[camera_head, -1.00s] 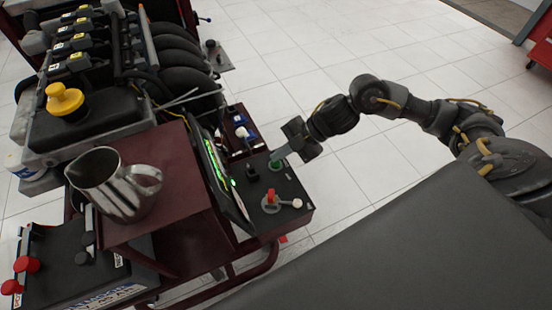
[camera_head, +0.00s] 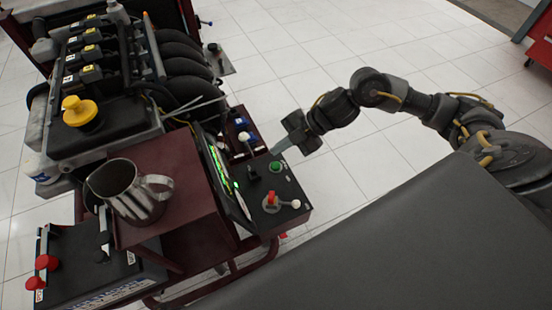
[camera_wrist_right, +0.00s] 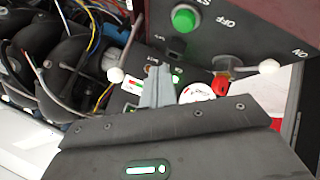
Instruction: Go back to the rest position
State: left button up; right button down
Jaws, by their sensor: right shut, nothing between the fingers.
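My right gripper (camera_head: 279,147) is shut and empty in the head view, just above the dark control panel (camera_head: 290,186) of the engine trainer. Its fingertips are near the green button (camera_head: 275,167) but look apart from it. In the right wrist view the shut fingers (camera_wrist_right: 157,88) point at the panel, with the green button (camera_wrist_right: 184,17) above them and the red key-like switch (camera_wrist_right: 222,84) to the right. My left gripper is in neither view.
A metal pitcher (camera_head: 128,192) stands on the dark red shelf (camera_head: 185,205) beside the lit screen (camera_head: 219,166). The engine (camera_head: 110,105) with a yellow cap is at the upper left. A battery (camera_head: 90,265) with red terminals sits lower left. Open tiled floor (camera_head: 300,75) lies behind my right arm.

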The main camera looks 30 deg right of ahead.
jog(key=shift+r, duration=0.4)
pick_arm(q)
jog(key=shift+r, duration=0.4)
